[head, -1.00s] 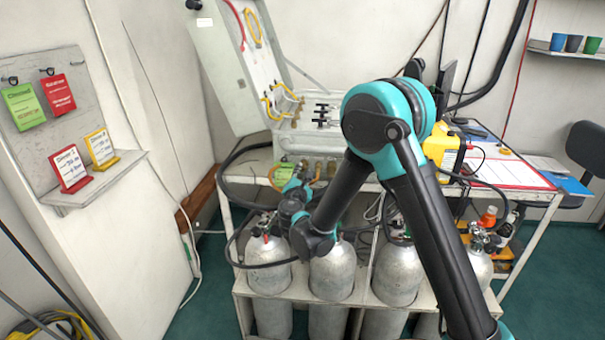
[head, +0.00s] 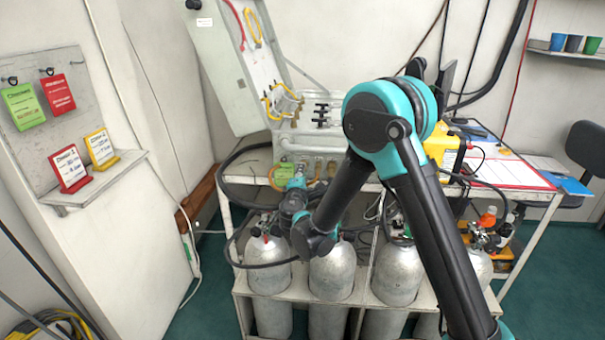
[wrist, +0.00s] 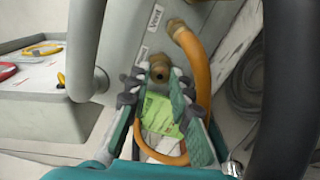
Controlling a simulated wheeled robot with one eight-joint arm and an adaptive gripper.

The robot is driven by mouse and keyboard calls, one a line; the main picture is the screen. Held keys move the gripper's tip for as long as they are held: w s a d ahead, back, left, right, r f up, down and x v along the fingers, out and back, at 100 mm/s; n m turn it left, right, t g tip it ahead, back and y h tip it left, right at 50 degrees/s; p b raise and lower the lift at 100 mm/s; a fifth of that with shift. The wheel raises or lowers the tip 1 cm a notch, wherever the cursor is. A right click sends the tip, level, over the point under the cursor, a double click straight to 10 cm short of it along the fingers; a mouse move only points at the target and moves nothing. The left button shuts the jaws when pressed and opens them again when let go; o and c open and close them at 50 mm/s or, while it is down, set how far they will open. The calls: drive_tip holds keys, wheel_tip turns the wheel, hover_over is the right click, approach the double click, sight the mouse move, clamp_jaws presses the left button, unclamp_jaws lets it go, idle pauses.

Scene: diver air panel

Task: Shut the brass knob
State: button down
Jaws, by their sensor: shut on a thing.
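The brass knob (wrist: 160,69) sticks out of the lower front of the grey air panel (wrist: 125,28), as the wrist view shows. My gripper (wrist: 158,84) has its two dark fingertips on either side of the knob, closed onto it. In the head view my gripper (head: 299,171) is at the panel's lower front edge, and the knob there is hidden or too small to make out.
A green tag (wrist: 160,114) hangs just below the knob, between my fingers. An orange hose (wrist: 196,62) curves close by on the right. Grey cylinders (head: 332,272) stand below the table, and a black hose (head: 232,160) loops at the left.

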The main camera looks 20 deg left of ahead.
idle(0.3)
drive_tip(key=c, duration=1.3)
unclamp_jaws()
drive_tip(key=shift+c, duration=0.2)
drive_tip(key=shift+s, duration=0.15)
drive_tip(key=v, duration=1.2)
